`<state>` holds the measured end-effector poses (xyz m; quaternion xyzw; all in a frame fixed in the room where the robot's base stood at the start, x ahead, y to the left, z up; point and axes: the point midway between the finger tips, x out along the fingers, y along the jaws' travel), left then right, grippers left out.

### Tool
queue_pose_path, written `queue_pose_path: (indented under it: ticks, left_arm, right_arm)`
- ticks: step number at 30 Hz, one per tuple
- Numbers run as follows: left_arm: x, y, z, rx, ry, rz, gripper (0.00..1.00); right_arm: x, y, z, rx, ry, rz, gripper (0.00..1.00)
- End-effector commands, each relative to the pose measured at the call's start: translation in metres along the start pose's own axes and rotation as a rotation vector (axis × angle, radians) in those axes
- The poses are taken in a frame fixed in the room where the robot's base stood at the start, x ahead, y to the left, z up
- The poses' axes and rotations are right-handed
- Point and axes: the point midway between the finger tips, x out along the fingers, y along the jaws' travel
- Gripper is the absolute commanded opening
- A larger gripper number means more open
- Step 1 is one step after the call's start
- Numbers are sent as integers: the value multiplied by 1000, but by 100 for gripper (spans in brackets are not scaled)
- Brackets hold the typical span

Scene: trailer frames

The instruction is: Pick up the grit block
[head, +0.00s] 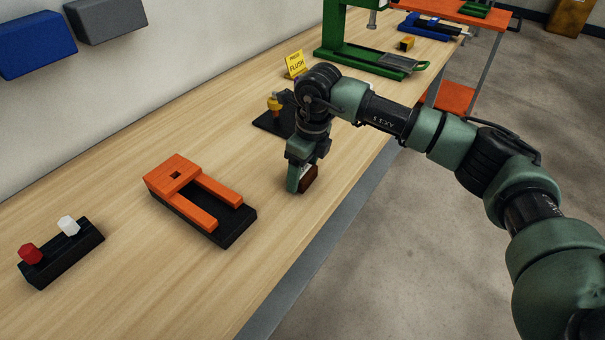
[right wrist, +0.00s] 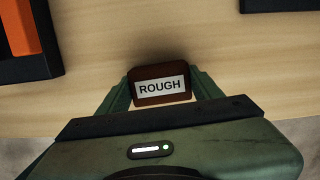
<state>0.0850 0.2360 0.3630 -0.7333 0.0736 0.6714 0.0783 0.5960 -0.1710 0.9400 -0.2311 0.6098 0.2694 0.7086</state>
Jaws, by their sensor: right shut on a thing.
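The grit block is a small reddish-brown block (right wrist: 160,98) with a white label reading "ROUGH" in the right wrist view. In the head view the brown block (head: 309,178) shows at the fingertips, near the table's front edge. My right gripper (head: 301,184) points down and is shut on the block. In the right wrist view my right gripper's green fingers (right wrist: 160,90) press on its left and right sides. I cannot tell whether the block touches the table. My left gripper is not in view.
On the wooden bench (head: 130,140) an orange-and-black fixture (head: 190,190) and a black base with red and white knobs (head: 62,252) lie to the left. Behind my right gripper are a dark plate (head: 272,124), a yellow sign (head: 295,64) and a green press (head: 335,50).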

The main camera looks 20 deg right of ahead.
Motion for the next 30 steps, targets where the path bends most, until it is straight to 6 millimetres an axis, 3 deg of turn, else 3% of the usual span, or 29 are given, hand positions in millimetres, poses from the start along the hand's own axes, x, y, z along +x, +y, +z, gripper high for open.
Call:
queue_pose_path:
  ticks: [7, 15, 21, 30]
  left_arm:
    - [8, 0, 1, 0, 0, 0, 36]
    - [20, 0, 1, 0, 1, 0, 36]
    - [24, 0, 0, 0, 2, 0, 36]
    - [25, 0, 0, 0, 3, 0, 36]
  right_arm:
    - [-38, -1, 7, 0, -7, -4, 21]
    - [-116, 0, 19, -1, -6, -4, 21]
    - [-162, 0, 25, 0, -3, -2, 21]
    - [-191, 0, 29, 0, -1, 0, 21]
